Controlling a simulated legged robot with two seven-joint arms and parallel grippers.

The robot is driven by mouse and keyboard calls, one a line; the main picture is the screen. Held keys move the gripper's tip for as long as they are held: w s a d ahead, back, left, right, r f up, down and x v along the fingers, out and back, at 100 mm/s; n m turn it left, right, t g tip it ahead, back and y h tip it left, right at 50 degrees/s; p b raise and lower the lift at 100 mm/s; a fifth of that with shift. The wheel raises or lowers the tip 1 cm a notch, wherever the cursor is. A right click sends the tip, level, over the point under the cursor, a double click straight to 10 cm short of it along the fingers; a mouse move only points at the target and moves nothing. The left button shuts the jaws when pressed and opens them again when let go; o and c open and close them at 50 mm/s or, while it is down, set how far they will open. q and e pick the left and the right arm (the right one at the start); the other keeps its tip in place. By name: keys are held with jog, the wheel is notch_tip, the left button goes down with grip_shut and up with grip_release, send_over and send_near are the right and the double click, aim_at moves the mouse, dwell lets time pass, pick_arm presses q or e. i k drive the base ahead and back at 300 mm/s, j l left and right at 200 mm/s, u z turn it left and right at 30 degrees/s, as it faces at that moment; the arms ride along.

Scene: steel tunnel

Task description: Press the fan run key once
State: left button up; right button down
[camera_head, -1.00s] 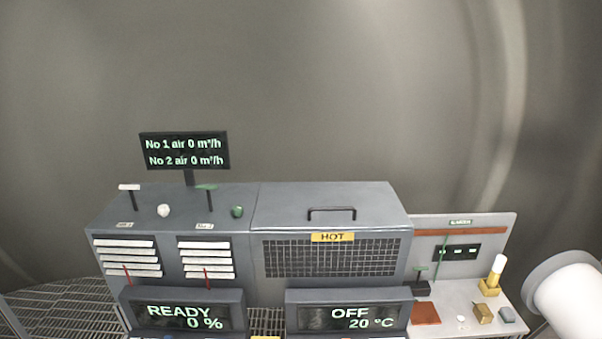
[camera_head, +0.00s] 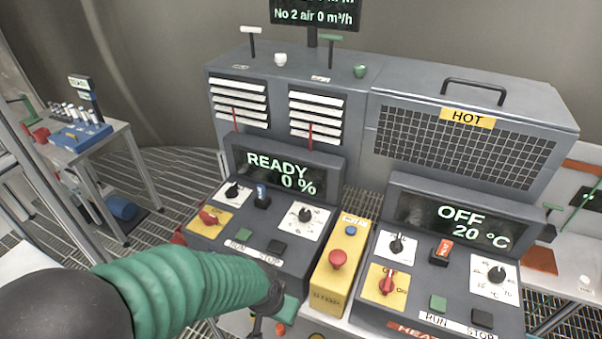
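The fan control desk (camera_head: 215,250) stands left of centre, its display (camera_head: 283,172) reading READY 0 %. Its green run key (camera_head: 244,235) sits above the RUN label at the desk's lower edge. The black stop key (camera_head: 276,247) is to its right. My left arm, in a green sleeve, comes in from the lower left. My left gripper (camera_head: 268,312) is small and dark, in front of the desk and below and right of the run key, apparently apart from it. Its fingers are hard to make out. My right gripper is out of view.
A yellow box with a red mushroom button (camera_head: 338,259) stands right of the fan desk. The heater desk (camera_head: 400,275), reading OFF 20 °C, has its own green key (camera_head: 438,303). A side table (camera_head: 110,140) with a blue rack stands at left.

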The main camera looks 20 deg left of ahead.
aim_at(243, 235)
jog(key=j+u, duration=0.1)
jog(key=u, duration=0.25)
jog(key=j+u, duration=0.1)
jog(key=u, duration=0.2)
jog(key=k+j+u, duration=0.1)
jog(key=u, duration=0.25)
